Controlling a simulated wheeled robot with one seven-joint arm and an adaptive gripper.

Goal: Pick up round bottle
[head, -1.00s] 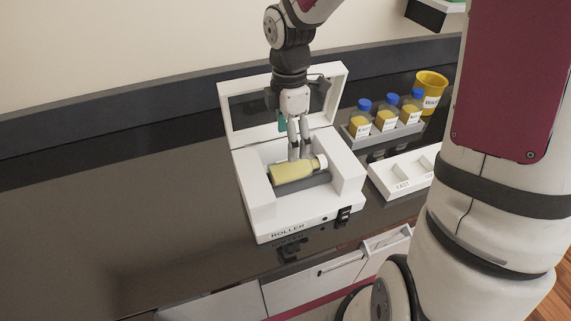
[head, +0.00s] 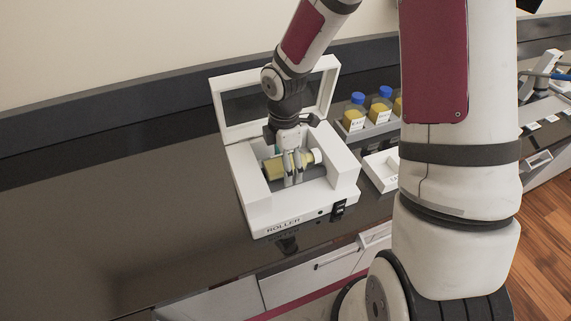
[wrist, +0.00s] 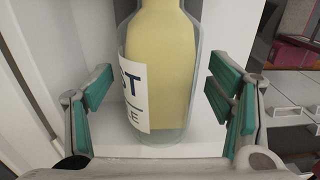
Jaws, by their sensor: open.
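The round bottle (head: 275,168) holds yellow liquid and has a white cap. It lies on its side in the open white roller box (head: 262,213). My gripper (head: 292,178) is inside the box at the bottle and partly covers it in the head view. In the wrist view the bottle (wrist: 165,70) shows a white label and lies between my two green-padded fingers (wrist: 163,95). The fingers are apart, with a gap on each side of the bottle.
The box's raised lid (head: 225,100) stands behind my gripper, and the box's side walls are close around it. Blue-capped bottles (head: 381,106) stand in a rack to the right, behind a white tray (head: 382,170). The counter (head: 130,220) at left is clear.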

